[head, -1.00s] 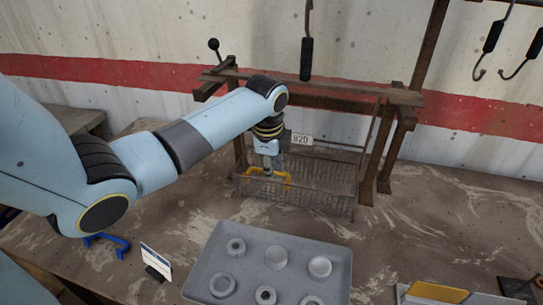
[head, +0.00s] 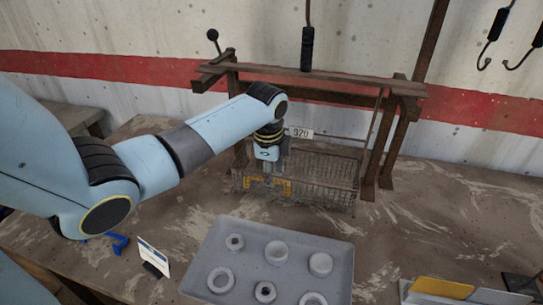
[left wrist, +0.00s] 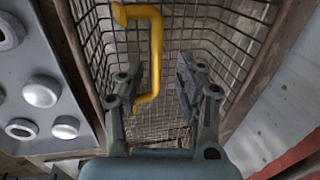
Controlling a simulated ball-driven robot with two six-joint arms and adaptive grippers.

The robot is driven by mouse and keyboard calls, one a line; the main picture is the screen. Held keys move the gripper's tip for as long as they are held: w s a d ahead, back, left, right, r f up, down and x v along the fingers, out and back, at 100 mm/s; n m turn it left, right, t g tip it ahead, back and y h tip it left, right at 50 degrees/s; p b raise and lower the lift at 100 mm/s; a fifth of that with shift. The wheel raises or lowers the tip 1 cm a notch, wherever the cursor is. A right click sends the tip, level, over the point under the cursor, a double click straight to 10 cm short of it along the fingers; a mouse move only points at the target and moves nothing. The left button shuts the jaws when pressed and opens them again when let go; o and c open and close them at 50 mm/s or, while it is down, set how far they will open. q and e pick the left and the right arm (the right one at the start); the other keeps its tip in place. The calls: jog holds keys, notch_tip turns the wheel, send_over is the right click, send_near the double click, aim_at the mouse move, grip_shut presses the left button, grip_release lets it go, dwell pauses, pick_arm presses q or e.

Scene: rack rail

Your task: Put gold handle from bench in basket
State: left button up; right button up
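The gold handle (head: 283,186) is a U-shaped bar inside the wire basket (head: 325,180), seen partly through its front mesh. In the left wrist view the handle (left wrist: 156,50) lies against the mesh, beyond and between my spread fingers, with gaps on both sides. My left gripper (left wrist: 158,82) is open, pointing down into the basket (left wrist: 225,30). In the head view my left gripper (head: 266,177) is at the basket's left part, its fingertips partly hidden by mesh. My right gripper is not in view.
The basket hangs below a rusty rack rail (head: 310,82) with posts and a "920" tag (head: 300,133). A grey tray (head: 338,262) of round parts stands in front. A blue handle (head: 118,243) and a card (head: 154,256) lie left. Hooks (head: 490,40) hang at right.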

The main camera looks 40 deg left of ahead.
pick_arm(q)
notch_tip(320, 180, up, 12)
jog(key=s+d, duration=0.1)
jog(key=s, duration=0.1)
dwell(0.4)
jog(key=shift+f, duration=0.15)
